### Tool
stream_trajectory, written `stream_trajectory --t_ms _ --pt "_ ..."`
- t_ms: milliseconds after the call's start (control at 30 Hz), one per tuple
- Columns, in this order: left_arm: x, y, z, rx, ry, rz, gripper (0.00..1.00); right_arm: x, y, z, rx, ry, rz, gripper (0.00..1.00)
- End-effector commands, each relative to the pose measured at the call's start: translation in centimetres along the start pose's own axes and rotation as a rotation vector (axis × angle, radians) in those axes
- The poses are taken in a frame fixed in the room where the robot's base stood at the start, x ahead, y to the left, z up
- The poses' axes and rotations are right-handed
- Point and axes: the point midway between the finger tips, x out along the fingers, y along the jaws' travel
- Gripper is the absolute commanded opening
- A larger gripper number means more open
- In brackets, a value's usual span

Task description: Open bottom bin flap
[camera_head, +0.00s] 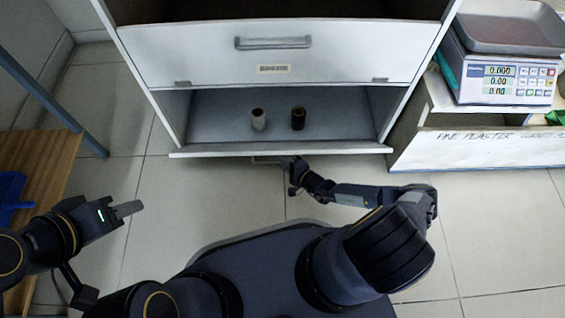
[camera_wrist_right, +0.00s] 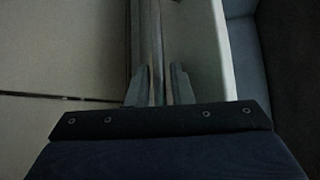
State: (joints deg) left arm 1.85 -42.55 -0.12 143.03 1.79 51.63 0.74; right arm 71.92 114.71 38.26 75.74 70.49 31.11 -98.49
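In the right wrist view, the two fingers of this gripper (camera_wrist_right: 160,88) stand close on either side of the handle bar, beside the pale flap panel (camera_wrist_right: 205,60). My left gripper (camera_head: 128,209) is away from the cabinet, at the left, with nothing visible in it; its fingers overlap from this angle.
A pale cylinder (camera_head: 258,120) and a dark cylinder (camera_head: 298,118) stand inside the open bin. The upper flap (camera_head: 345,52) is closed. A scale (camera_head: 505,78) stands on a white unit at right. A wooden table (camera_head: 40,160) is at left. Floor before the cabinet is clear.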

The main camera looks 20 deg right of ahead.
Motion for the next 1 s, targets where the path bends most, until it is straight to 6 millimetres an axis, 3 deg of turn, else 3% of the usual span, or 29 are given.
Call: stream_trajectory --t_ms 133,300,567,833,1000 --pt "0.0 0.0 0.0 0.000 0.000 0.000 0.36 0.0 0.0 0.0 0.000 0.000 0.000 0.18" --pt "0.0 0.0 0.0 0.000 0.000 0.000 0.36 0.0 0.0 0.0 0.000 0.000 0.000 0.00" --pt "-0.1 0.0 0.0 0.000 0.000 0.000 0.36 -0.1 -0.1 0.0 -0.001 0.000 0.000 0.00" --pt "-2.1 1.0 -1.1 0.000 0.000 0.000 0.36 0.2 -1.6 -0.2 -0.003 0.000 0.000 0.00" --pt "-1.9 0.9 -1.0 0.000 0.000 0.000 0.36 0.3 -1.4 -0.3 -0.002 0.000 -0.003 0.00"
